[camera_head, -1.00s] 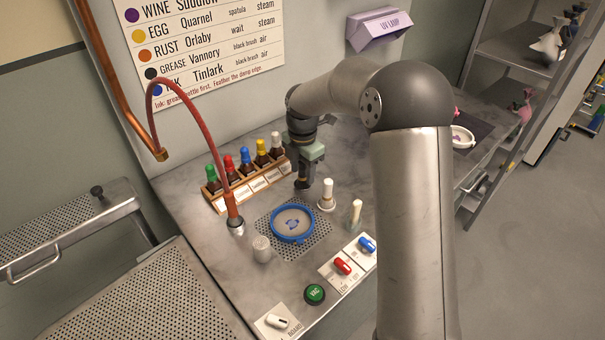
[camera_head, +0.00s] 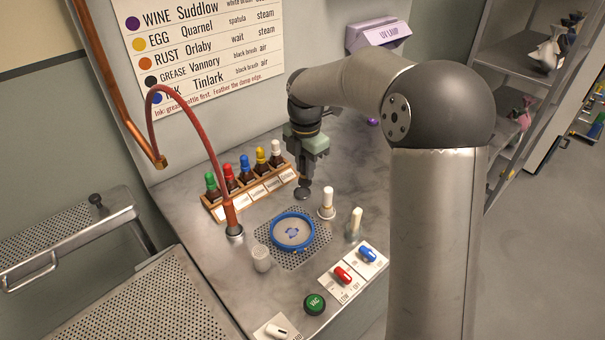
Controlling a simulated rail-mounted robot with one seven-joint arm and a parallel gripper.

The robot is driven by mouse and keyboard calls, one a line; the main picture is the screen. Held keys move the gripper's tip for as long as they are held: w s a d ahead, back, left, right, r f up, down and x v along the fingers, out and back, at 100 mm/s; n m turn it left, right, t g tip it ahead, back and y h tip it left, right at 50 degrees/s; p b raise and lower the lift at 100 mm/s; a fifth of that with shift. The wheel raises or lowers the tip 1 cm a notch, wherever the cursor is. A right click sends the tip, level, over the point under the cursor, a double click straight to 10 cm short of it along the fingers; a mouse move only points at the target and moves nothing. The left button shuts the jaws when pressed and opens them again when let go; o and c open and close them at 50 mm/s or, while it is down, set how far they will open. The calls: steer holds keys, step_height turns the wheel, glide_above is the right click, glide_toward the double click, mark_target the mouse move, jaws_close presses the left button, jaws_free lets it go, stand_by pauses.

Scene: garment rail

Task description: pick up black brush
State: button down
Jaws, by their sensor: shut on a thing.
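My gripper (camera_head: 305,180) is above the back of the bench, just right of the bottle rack. It is shut on a dark, slim thing that looks like the black brush. The brush is mostly hidden by the fingers. A small dark round piece (camera_head: 303,193) shows just below the fingertips; I cannot tell whether it is the brush's end or a base on the bench. A white-topped brush-like piece (camera_head: 327,199) stands upright to the right of the gripper, apart from it.
A rack (camera_head: 262,188) of several coloured-cap bottles is left of my gripper. A blue-rimmed dish (camera_head: 292,247) sits on a perforated plate in front. Another white-topped piece (camera_head: 356,219), a small jar (camera_head: 261,258) and a red hose (camera_head: 190,116) stand nearby. Switches line the front edge.

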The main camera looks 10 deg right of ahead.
steer(key=s+d+r+b, duration=0.1)
steer(key=s+r, duration=0.5)
steer(key=s, duration=0.5)
steer(key=shift+d+r+b, duration=0.25)
steer(key=shift+r+b, duration=0.05)
